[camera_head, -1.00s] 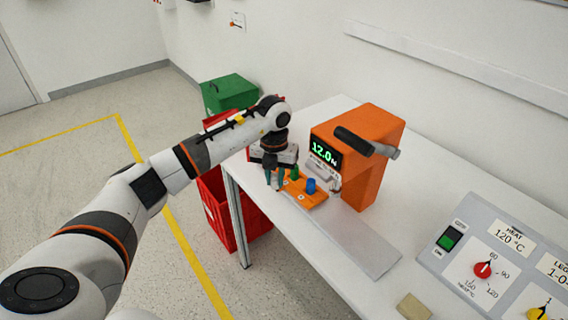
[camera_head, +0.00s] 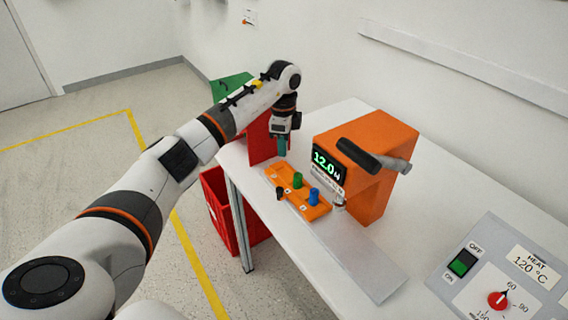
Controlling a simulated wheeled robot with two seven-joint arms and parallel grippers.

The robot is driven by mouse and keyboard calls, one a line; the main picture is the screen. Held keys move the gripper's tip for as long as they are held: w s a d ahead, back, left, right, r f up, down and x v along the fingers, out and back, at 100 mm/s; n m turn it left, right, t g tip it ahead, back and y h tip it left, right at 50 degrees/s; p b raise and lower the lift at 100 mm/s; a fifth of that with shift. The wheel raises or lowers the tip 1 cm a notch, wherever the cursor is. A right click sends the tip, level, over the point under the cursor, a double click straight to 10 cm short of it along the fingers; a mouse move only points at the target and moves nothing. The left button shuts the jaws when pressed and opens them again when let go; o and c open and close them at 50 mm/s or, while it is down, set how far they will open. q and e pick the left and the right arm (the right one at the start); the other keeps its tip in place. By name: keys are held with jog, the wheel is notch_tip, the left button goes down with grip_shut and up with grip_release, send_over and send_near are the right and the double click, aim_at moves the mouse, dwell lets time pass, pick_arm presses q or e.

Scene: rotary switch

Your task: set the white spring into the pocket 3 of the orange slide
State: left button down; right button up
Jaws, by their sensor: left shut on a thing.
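The orange slide (camera_head: 322,207) lies on the white table by the orange machine. A green plug (camera_head: 297,180), a blue plug (camera_head: 313,197) and a small black piece (camera_head: 279,192) show on it. Small white marks lie along its near edge, too small to read. My left gripper (camera_head: 282,149) points down above the table behind the slide's far left end, apart from the slide. Its teal fingers are closed together on a thing too small to make out. I cannot make out the white spring anywhere. My right gripper is not in view.
The orange machine (camera_head: 372,150) with a dark handle and a 12.0 display stands right of the slide. A grey plate (camera_head: 365,264) lies in front. A control panel (camera_head: 510,275) is at the lower right. Red (camera_head: 217,205) and green bins stand beyond the table's left edge.

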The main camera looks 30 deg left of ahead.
aim_at(283, 172)
pick_arm(q)
jog(key=shift+f, duration=3.1)
jog(key=shift+f, duration=0.1)
jog(key=c, duration=1.2)
grip_release()
jog(key=shift+c, duration=0.2)
notch_tip(283, 172, up, 12)
jog(key=shift+r+b, duration=0.15)
jog(key=shift+b, duration=0.2)
